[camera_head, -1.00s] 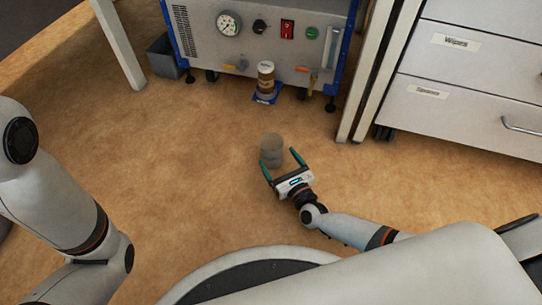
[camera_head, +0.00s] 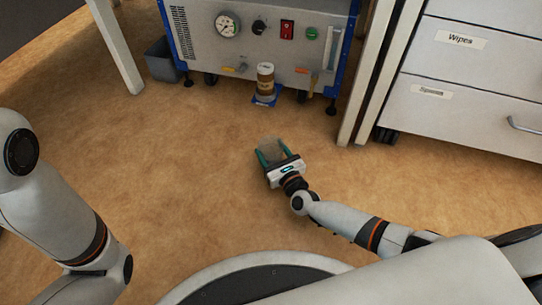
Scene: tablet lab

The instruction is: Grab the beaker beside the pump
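The beaker (camera_head: 270,147) is a grey, see-through cylinder standing on the brown floor in front of the pump. My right gripper (camera_head: 272,156) reaches it from the lower right, with one green finger on each side of it. The fingers sit close to its sides; I cannot tell if they press on it. Its lower part is partly hidden by the gripper. The pump (camera_head: 262,45) is a grey-fronted unit in a blue frame with a gauge, at the top. My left arm is at the left edge; its gripper is out of view.
A brown jar with a pale lid (camera_head: 265,77) stands by the pump on a blue pad (camera_head: 264,101). A dark bin (camera_head: 162,62) is left of the pump. White drawers (camera_head: 460,80) stand at the right. The floor around the beaker is clear.

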